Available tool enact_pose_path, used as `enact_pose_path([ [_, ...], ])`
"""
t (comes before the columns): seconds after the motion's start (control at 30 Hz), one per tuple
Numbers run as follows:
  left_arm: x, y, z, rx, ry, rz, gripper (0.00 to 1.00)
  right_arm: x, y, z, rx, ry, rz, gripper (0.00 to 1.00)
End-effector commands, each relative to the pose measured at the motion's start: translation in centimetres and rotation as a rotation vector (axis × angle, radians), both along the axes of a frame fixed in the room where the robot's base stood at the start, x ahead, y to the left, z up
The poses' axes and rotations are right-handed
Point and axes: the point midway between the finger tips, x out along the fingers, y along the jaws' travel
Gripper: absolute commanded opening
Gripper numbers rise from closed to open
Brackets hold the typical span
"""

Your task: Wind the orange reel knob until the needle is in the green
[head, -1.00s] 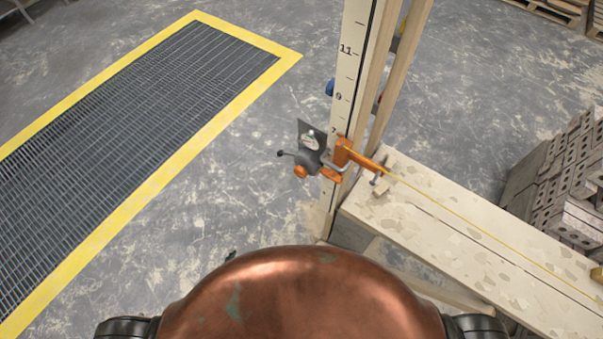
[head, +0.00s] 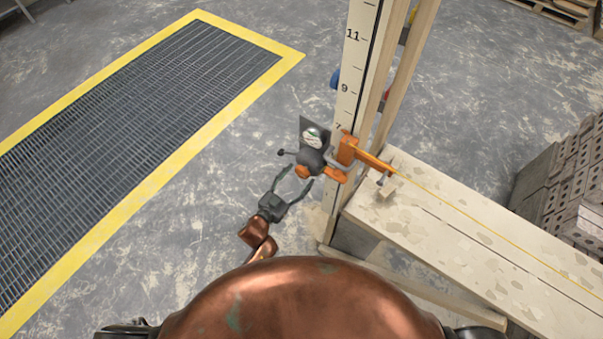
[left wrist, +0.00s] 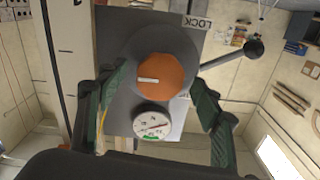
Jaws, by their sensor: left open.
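The orange reel knob (head: 303,172) sits on a grey reel body clamped to the upright post. The left wrist view shows the knob (left wrist: 170,76) face-on, with a white mark pointing left. Below it there is a round white gauge (left wrist: 153,119) with a green band at its bottom edge. Its small reddish needle seems to point right, outside the green. My left gripper (head: 299,175) is open, its fingers either side of the knob. In the wrist view the open fingers (left wrist: 160,82) flank it with gaps showing. My right gripper is not in view.
A lever with a black ball (left wrist: 255,47) sticks out beside the knob, near a LOCK label (left wrist: 193,21). An orange clamp (head: 348,148) holds a yellow line running along the plank (head: 470,250). The numbered post (head: 352,80) stands close by. Bricks (head: 570,180) lie at right.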

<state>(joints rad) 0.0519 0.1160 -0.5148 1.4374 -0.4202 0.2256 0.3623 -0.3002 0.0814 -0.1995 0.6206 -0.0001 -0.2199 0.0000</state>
Motion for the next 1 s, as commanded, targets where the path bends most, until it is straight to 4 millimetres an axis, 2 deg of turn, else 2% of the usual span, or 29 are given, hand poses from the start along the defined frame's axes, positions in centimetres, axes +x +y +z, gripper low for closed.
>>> enact_pose_path([
  [0.2,1.5,-1.1,-0.1,0.001,0.001,0.001,0.6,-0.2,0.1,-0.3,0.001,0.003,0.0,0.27],
  [0.5,1.7,-1.2,-0.1,0.001,0.001,0.001,0.6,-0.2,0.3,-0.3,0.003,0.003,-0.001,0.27],
  [1.0,1.7,-1.1,-0.1,0.001,0.001,0.001,0.25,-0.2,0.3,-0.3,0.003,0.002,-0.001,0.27],
])
